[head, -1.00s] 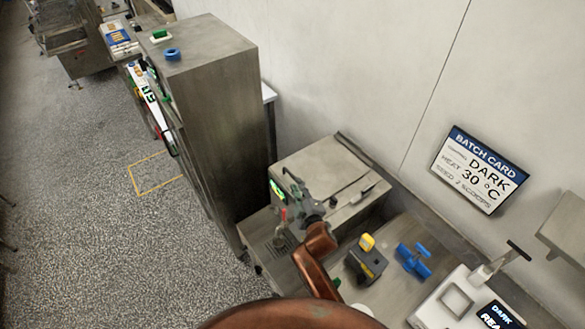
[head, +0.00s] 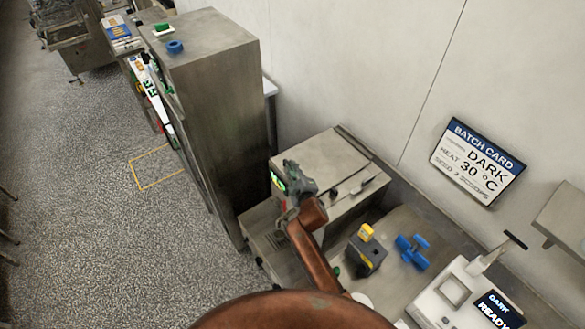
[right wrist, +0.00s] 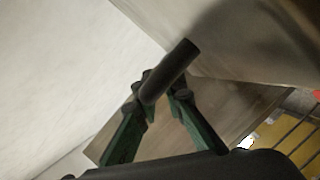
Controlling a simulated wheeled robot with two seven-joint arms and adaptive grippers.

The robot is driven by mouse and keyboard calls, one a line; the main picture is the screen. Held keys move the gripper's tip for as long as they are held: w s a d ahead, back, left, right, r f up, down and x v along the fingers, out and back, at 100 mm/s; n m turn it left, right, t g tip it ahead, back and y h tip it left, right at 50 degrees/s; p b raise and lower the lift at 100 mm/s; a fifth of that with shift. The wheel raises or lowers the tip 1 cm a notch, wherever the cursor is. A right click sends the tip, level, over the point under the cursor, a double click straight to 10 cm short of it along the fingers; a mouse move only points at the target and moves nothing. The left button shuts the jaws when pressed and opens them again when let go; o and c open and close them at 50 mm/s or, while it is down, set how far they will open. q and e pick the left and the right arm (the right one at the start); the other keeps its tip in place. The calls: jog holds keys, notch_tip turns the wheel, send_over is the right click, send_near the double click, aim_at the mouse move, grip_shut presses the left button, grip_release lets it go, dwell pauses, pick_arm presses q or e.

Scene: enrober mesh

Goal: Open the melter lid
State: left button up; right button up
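The melter (head: 318,158) is a steel box with a green-lit display on its front, against the wall in the head view. Its lid (head: 352,187) lies flat on top and looks closed. My right gripper (head: 297,174) is at the melter's front upper edge, at the end of a copper-coloured arm. In the right wrist view its green fingers (right wrist: 163,88) stand apart, with a dark round bar (right wrist: 176,66) at the tips. The bar looks like a handle; I cannot tell whether the fingers touch it. My left gripper is not in view.
A tall steel cabinet (head: 232,110) stands left of the melter. To the right on the bench are a dark box with a yellow top (head: 366,252), a blue part (head: 412,252) and a white scale (head: 450,293). A batch card (head: 477,163) hangs on the wall.

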grip_shut()
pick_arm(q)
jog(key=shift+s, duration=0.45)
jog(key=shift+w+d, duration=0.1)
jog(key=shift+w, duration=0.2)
